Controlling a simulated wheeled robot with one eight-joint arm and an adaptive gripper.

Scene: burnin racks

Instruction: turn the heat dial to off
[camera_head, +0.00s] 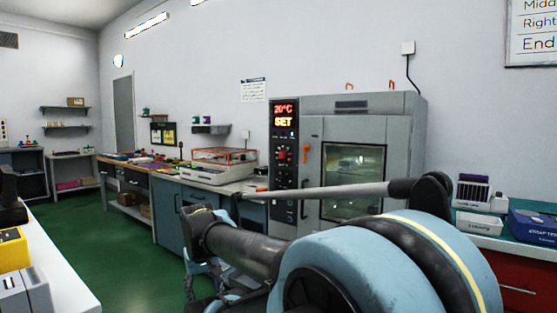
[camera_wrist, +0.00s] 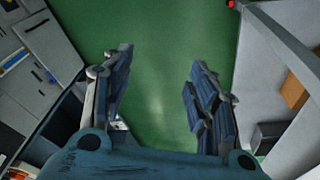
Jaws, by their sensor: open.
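A grey oven-like chamber (camera_head: 365,150) with a glass door stands against the back wall in the head view. Its dark control panel (camera_head: 284,200) is on its left side, with a lit red and yellow readout (camera_head: 284,115) of "20°C" and "SET". Several small knobs and a red control (camera_head: 281,155) sit below the readout. I cannot tell which is the heat dial or where it points. My gripper shows in the wrist view (camera_wrist: 160,62), open and empty, with green floor between its fingers. In the head view it is left of and nearer than the panel, partly hidden by my arm.
A long bench with blue cabinets (camera_head: 182,212) and a clear-lidded orange-edged box (camera_head: 222,160) runs left of the chamber. A white counter (camera_head: 62,260) with yellow and grey devices is at near left. Green floor (camera_head: 110,250) lies free between them.

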